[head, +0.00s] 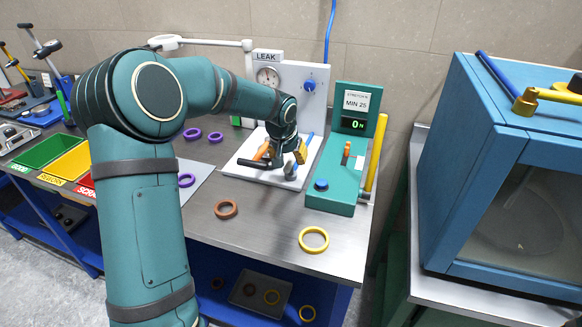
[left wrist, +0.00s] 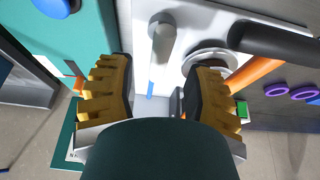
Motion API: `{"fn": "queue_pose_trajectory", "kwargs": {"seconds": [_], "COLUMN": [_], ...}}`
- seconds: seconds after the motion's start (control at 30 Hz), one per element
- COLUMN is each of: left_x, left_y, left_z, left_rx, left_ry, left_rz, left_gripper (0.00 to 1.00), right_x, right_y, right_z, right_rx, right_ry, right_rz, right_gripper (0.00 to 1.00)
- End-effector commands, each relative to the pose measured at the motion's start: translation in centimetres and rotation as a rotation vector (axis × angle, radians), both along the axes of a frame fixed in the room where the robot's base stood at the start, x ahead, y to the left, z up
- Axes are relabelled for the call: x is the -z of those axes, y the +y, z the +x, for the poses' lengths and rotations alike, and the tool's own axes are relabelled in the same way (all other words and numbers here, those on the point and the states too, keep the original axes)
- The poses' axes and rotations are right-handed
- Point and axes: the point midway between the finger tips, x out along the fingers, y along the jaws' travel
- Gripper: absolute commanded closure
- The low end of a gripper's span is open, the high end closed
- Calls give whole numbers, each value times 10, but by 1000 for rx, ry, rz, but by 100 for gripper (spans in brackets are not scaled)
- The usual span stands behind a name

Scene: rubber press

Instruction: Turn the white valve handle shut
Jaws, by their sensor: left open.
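The leak station has a white base plate (head: 250,172). A pale grey-white handle with a rounded end (head: 291,171), which looks like the valve handle, stands on it below my left gripper. In the left wrist view this handle (left wrist: 163,38) runs lengthwise between the two fingers. My left gripper (head: 287,156) is open over the plate. Its yellow-padded fingers (left wrist: 162,80) lie on either side of the handle, with gaps showing on both sides. The handle's base is partly hidden. My right gripper is not in view.
An orange lever (left wrist: 255,72) with a black grip (left wrist: 275,42) lies close to the right finger. A green test stand (head: 330,180) with a blue button is close on the right. A gauge (head: 268,77) and blue knob (head: 309,86) are behind. Rings lie on the bench.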

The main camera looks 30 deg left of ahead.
Motion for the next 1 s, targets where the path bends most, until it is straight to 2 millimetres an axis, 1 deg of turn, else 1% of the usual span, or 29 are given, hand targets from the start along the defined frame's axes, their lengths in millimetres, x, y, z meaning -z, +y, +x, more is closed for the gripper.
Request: {"fn": "queue_pose_trajectory", "kwargs": {"seconds": [0.03, 0.1, 0.3, 0.47, 0.73, 0.77, 0.8, 0.87, 0.9, 1.0], "left_x": [12, 22, 42, 47, 47, 47, 47, 47, 47, 47], "left_y": [1, 2, 4, 4, 5, 5, 5, 5, 5, 5], "left_z": [3, 8, 16, 19, 19, 19, 19, 19, 19, 19], "left_rx": [-1, 0, 0, 0, 0, 0, 0, 0, 0, 0], "left_ry": [4, 3, 2, 0, 0, 0, 0, 0, 0, 0], "left_rz": [-1, -1, 0, 0, 0, 0, 0, 0, 0, 0], "left_gripper": [49, 49, 49, 49, 50, 60, 74, 95, 100, 100], "right_x": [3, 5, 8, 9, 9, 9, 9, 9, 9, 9], "right_y": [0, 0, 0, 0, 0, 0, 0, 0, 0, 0], "right_z": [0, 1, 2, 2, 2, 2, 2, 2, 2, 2], "right_rx": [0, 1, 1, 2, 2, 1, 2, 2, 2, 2], "right_ry": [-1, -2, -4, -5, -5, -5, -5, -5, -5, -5], "right_rz": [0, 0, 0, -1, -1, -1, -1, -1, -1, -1], "right_gripper": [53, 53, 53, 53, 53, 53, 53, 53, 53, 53]}}
